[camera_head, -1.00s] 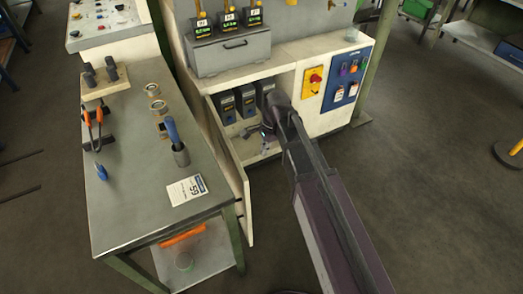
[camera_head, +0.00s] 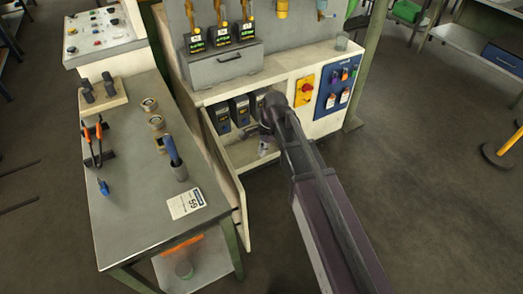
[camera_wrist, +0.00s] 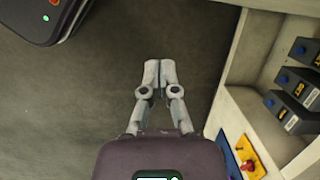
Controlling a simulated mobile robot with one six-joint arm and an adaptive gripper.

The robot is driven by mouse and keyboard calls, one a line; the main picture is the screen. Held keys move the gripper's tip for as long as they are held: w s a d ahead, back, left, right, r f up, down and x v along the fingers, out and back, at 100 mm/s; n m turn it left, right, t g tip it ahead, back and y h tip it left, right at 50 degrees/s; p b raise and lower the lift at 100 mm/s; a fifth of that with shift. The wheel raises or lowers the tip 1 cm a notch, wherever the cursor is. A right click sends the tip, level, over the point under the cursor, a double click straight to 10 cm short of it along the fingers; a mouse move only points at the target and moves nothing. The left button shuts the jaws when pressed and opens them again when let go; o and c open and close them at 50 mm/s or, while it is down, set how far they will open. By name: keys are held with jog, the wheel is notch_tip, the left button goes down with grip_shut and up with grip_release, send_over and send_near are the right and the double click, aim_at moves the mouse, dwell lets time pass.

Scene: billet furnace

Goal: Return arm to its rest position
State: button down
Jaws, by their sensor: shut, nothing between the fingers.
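My gripper (camera_wrist: 160,72) shows in the wrist view with its two grey fingers together, shut and empty. Bare floor lies behind the fingertips. In the head view my gripper (camera_head: 262,143) is small and partly hidden by my dark arm, which reaches in from the lower right. It shows in front of the open lower compartment of the cabinet (camera_head: 250,155). I cannot tell its exact distance from the cabinet. In the wrist view the compartment's dark boxes (camera_wrist: 284,110) stand to the right, apart from the fingers.
A grey workbench (camera_head: 135,215) with tools and a label stands at left. An open cabinet door (camera_head: 224,170) stands between it and my arm. A yellow panel with a red knob (camera_head: 305,89) and a blue switch panel (camera_head: 337,87) are on the cabinet front.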

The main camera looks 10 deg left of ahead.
dwell(0.4)
jog(key=s+d+r+n+p, duration=0.1)
jog(key=d+r+n+p, duration=0.2)
jog(key=d, duration=0.7)
jog(key=s+d+r+n+t+h+p, duration=0.1)
jog(key=d+r+p, duration=0.3)
jog(key=d, duration=0.6)
jog(key=s+d+r+n+t+h+p, duration=0.1)
jog(key=d+r+n+p, duration=0.3)
jog(key=d, duration=0.5)
jog(key=shift+s+d+n+p, duration=0.3)
jog(key=shift+s+d+p, duration=0.1)
jog(key=shift+s, duration=0.45)
jog(key=shift+s, duration=0.1)
